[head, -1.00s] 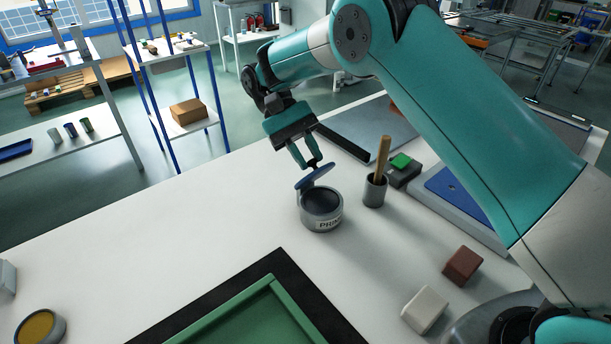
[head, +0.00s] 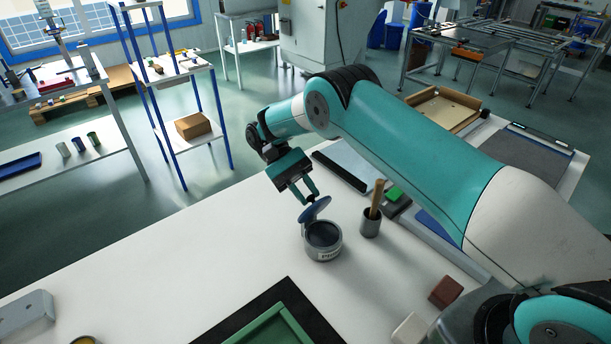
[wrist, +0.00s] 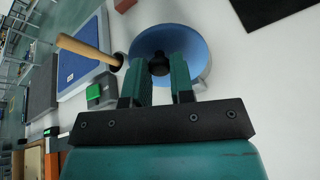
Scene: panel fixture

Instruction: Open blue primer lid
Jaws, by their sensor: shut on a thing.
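The primer can (head: 323,243) is a grey metal tin with a dark opening, standing on the white table. Its blue lid (head: 315,209) is tilted up at the can's back left edge, and the can's mouth shows below it. My gripper (head: 311,199) is shut on the lid's dark knob, above and behind the can. In the wrist view the blue lid (wrist: 185,45) faces the camera, with the knob (wrist: 159,63) between the fingers. The lid hides most of the can there.
A grey cup (head: 370,224) with a wooden-handled tool stands close to the right of the can. A green-topped block (head: 393,195) is behind it. A green tray with a black border (head: 275,322) lies in front.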

